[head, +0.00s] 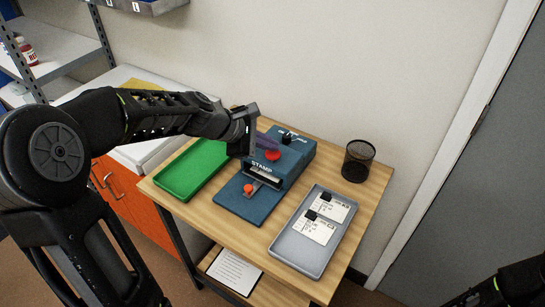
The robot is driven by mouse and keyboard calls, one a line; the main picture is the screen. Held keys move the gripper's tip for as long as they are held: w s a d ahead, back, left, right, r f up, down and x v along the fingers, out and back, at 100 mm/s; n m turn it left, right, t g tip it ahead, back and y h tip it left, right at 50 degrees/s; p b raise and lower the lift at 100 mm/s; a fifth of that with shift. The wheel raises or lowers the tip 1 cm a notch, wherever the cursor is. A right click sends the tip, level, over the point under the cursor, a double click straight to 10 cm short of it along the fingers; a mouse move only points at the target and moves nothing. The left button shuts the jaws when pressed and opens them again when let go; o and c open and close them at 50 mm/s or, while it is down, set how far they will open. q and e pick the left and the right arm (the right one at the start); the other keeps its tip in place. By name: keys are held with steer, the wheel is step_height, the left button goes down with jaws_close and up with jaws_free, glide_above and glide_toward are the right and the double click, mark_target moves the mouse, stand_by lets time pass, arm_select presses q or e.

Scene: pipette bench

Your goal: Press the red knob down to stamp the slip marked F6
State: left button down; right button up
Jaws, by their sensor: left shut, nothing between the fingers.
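The blue stamp press (292,158), lettered STAMP, stands on the wooden table with a red knob (272,155) on top. An orange-red button (249,188) sits on its front plate by a grey strip. My left gripper (267,146) is shut and empty, its fingers close above the red knob; I cannot tell whether they touch it. Two white slips with black grips, an upper one (338,207) and a lower one (318,231), lie in the grey tray (290,256). Their marks are too small to read. Whether a slip lies under the press head is unclear.
An empty green tray (192,168) lies left of the press. A black mesh cup (358,160) stands at the table's back right. A printed sheet (234,271) lies on the lower shelf. Part of my right arm shows at the bottom right, away from the table.

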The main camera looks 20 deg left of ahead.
mark_target(269, 153)
arm_select(q)
steer(key=shift+f+b, duration=0.6)
steer(key=shift+f, duration=0.2)
stand_by(0.4)
steer(key=shift+r, duration=0.1)
steer(key=shift+r+p, duration=1.95)
steer(key=shift+r, duration=0.05)
step_height(269, 153, up, 6)
steer(key=p, duration=0.5)
steer(key=shift+p, duration=0.35)
